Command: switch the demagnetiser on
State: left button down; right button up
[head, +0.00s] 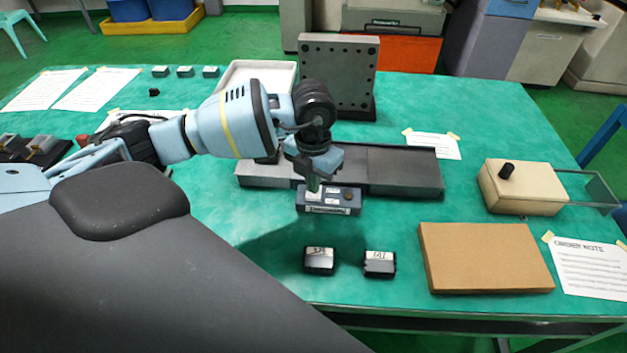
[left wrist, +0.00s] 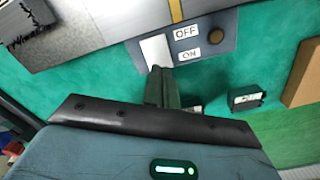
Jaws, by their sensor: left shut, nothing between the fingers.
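The demagnetiser's control box (head: 336,202) is a small blue-grey box at the front edge of a long dark grey plate (head: 400,170). In the left wrist view the box (left wrist: 212,42) carries a white switch (left wrist: 155,50), OFF and ON labels beside it, and a round brown knob (left wrist: 222,20). My left gripper (head: 314,184) is shut and empty, pointing down at the box. In the left wrist view its fingertips (left wrist: 161,74) lie at the ON-side end of the switch. I cannot tell whether they touch it or which way it is set. My right gripper is out of view.
Two small dark blocks (head: 319,260) (head: 379,263) lie in front of the box. A brown slab (head: 485,258) and a cream box (head: 521,190) stand to the right. An upright drilled plate (head: 338,75) and a white tray (head: 258,75) stand behind. Green table is clear around the blocks.

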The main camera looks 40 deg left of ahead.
pick_arm(q)
jog(key=shift+f, duration=0.15)
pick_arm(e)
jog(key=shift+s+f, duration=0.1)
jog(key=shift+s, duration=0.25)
pick_arm(q)
jog(key=shift+f, duration=0.25)
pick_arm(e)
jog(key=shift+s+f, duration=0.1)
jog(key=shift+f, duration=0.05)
pick_arm(q)
jog(key=shift+f, duration=0.25)
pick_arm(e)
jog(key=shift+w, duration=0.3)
